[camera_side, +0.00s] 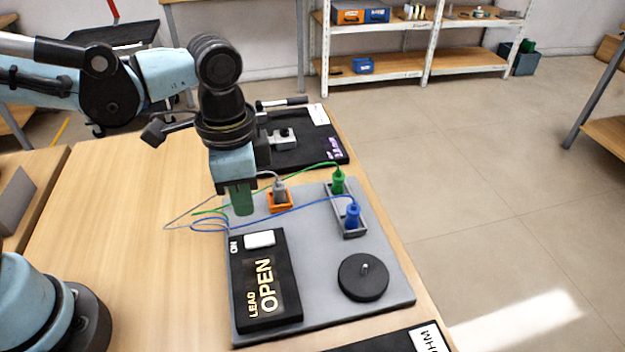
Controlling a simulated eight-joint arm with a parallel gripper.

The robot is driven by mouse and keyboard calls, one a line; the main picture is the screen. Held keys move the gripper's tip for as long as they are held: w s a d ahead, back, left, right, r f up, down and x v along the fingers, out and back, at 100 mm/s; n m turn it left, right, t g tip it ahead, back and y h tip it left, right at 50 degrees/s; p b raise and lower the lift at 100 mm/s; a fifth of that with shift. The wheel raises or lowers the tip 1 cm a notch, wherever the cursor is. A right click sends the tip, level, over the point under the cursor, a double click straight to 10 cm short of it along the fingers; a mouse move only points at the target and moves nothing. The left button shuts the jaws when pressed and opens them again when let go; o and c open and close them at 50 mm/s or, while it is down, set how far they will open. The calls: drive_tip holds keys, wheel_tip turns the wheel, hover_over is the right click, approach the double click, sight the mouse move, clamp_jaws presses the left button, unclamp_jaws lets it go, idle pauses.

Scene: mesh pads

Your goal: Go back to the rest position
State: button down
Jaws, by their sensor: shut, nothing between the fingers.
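My gripper (241,202) points down, with its greenish fingers together and nothing seen between them. It shows in front of the rear left corner of the grey board (320,310); its exact height above the board is hard to tell. On the board, a grey plug (280,190) stands in an orange socket (281,203) just right of my gripper. A green plug (338,182) and a blue plug (353,213) stand in a grey holder (347,231). Thin wires run from the plugs to the left, passing close to my fingers.
A black panel (240,310) reading "LEAD OPEN" with a white block (260,239) lies front left on the board. A black round knob (363,278) is at right. A black pad (310,150) lies behind. The wooden table (120,220) is clear at left.

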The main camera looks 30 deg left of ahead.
drive_tip(key=a+r+n+t, duration=0.2)
drive_tip(key=a+n+t, duration=0.5)
drive_tip(key=a, duration=0.8)
drive_tip(key=shift+w+a+n, duration=0.25)
drive_tip(key=shift+w+n, duration=0.15)
drive_tip(key=shift+n, duration=0.6)
wheel_tip(320, 180, up, 5)
drive_tip(key=m+g, duration=0.7)
drive_tip(key=m, duration=0.2)
hover_over(267, 237)
drive_tip(key=shift+r, duration=0.1)
wheel_tip(267, 237, down, 14)
